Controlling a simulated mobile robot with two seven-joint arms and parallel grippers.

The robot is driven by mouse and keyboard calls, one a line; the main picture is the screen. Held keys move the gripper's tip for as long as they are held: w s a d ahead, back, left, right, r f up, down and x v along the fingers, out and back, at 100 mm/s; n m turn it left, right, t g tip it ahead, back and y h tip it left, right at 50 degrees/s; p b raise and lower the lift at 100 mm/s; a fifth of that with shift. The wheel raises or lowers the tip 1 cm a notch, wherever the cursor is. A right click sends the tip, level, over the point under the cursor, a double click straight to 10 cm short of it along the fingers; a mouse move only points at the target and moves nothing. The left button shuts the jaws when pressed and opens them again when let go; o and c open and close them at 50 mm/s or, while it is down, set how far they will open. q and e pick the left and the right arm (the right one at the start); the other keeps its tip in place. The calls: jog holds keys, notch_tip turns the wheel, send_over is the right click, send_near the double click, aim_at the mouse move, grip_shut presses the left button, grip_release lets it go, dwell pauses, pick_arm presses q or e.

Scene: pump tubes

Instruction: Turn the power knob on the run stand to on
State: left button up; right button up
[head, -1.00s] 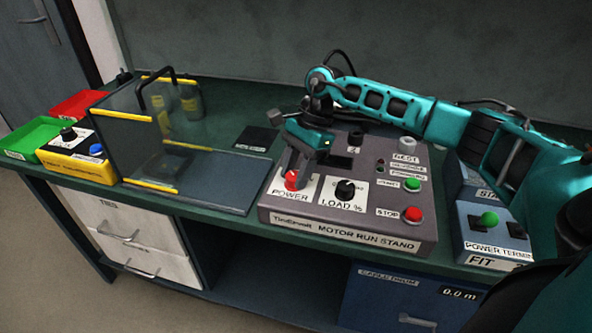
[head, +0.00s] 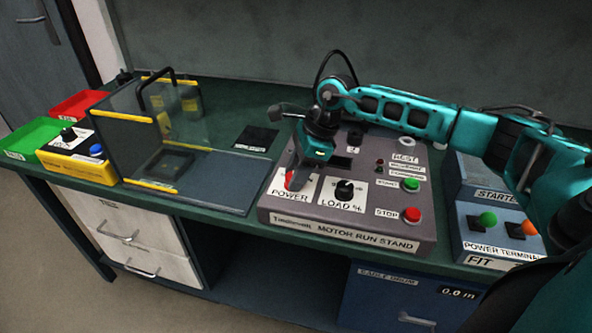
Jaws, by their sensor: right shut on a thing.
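The motor run stand (head: 350,231) is a grey sloped console on the green bench. Its red power knob (head: 290,181) sits at the front left, above the white POWER label (head: 287,196). My right gripper (head: 294,176) points down onto the knob and is shut on it. The fingers hide most of the knob, so its exact angle is hard to read. My left gripper is not in view.
The black load knob (head: 344,190) is close to the right of the gripper. Green START (head: 411,185) and red STOP (head: 412,215) buttons sit further right. A clear guard box (head: 125,140) stands left, and the blue power terminal (head: 480,250) right.

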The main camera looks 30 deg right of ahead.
jog(key=m+t, duration=0.1)
jog(key=m, duration=0.2)
jog(key=shift+s+a+m+h, duration=0.1)
jog(key=shift+m+h, duration=0.2)
jog(key=shift+h, duration=0.1)
jog(key=shift+m+t+h, duration=0.3)
jog(key=shift+m+t, duration=0.1)
jog(key=shift+m, duration=0.5)
jog(key=m, duration=0.2)
jog(key=shift+a+m+t+h+b, duration=0.1)
jog(key=shift+m+t+h+b, duration=0.2)
jog(key=shift+m+h, duration=0.1)
jog(key=m+h+b, duration=0.1)
jog(key=m, duration=0.2)
jog(key=shift+s, duration=0.1)
jog(key=shift+m, duration=0.3)
jog(key=shift+h, duration=0.3)
jog(key=o, duration=1)
jog(key=shift+o, duration=0.2)
